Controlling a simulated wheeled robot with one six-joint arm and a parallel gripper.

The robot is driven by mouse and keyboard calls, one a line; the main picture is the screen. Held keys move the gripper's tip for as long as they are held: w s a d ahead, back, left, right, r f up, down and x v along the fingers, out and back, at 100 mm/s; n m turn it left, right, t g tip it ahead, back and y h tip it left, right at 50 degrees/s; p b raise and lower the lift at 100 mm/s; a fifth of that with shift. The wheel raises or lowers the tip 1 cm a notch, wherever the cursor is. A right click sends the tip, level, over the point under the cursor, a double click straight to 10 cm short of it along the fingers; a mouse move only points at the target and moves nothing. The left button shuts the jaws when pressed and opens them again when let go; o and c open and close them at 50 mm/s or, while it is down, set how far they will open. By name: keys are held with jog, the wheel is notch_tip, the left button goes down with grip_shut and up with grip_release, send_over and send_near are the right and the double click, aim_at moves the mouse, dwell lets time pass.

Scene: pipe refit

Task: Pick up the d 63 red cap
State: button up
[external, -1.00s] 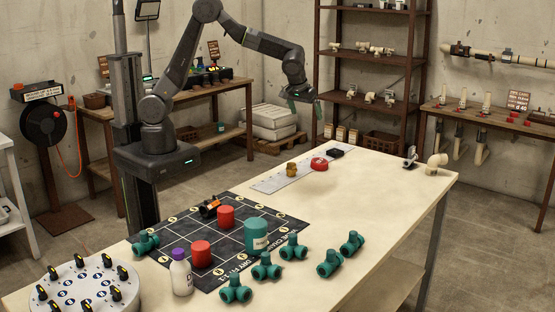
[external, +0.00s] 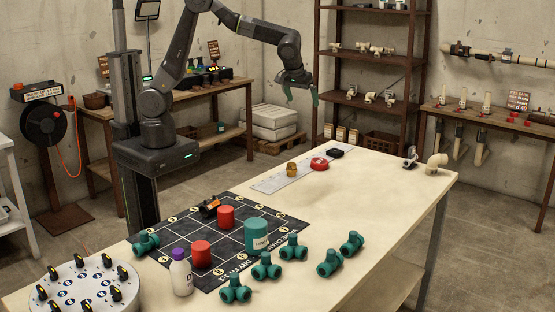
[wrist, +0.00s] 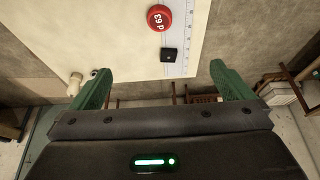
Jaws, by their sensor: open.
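The d 63 red cap (external: 319,164) lies on the far part of the table, beside a pale ruler strip. In the wrist view it shows as a red disc (wrist: 159,18) with white "d 63" lettering, near the top edge. My gripper (external: 302,99) is in the air above the far end of the table, higher than the cap and apart from it. In the wrist view its two green fingers (wrist: 163,80) are spread wide with nothing between them.
A small black block (external: 335,153) sits just beyond the cap, and a brass fitting (external: 292,169) stands on its near side along the ruler strip (external: 270,183). A beige elbow (external: 437,161) stands at the table's right corner. The table's middle right is clear.

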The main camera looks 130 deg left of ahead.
jog(key=shift+c, duration=0.6)
jog(key=m+t+b, duration=0.1)
jog(key=m+b, duration=0.4)
jog(key=b, duration=0.8)
send_near(319, 161)
jog(key=p+x, duration=0.1)
jog(key=x, duration=0.3)
jog(key=shift+s+d, duration=0.1)
jog(key=shift+s, duration=0.05)
jog(key=shift+p+x, duration=0.8)
jog(key=shift+x, duration=1.8)
jog(key=shift+r, duration=0.1)
jog(key=c, duration=1)
